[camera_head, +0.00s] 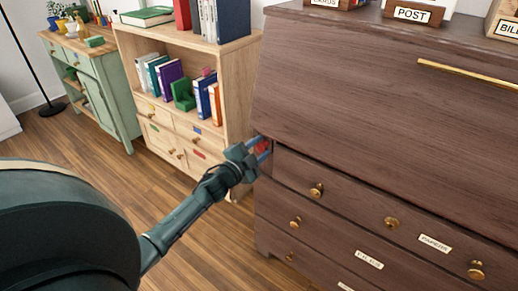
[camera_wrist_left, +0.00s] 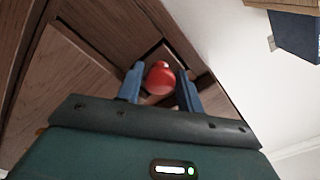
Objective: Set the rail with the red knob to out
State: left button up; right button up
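The red knob (camera_wrist_left: 160,77) sits between the two blue fingers of my left gripper (camera_wrist_left: 160,85) in the left wrist view. The fingers are on either side of it, very close; I cannot tell whether both press on it. In the head view the knob (camera_head: 262,147) is a small red patch between the fingertips of my left gripper (camera_head: 260,149), at the left front corner of the dark wooden desk (camera_head: 370,85). The rail behind the knob is mostly hidden, so how far it stands out is unclear. My right gripper is not in view.
The desk's sloped front is closed, with drawers with brass knobs (camera_head: 316,190) below it. A light wooden bookcase (camera_head: 243,100) stands close on the left, near my gripper. A green cabinet (camera_head: 113,90) is farther left. Bare wooden floor (camera_head: 215,235) lies in front.

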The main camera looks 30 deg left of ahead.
pick_arm(q)
grip_shut()
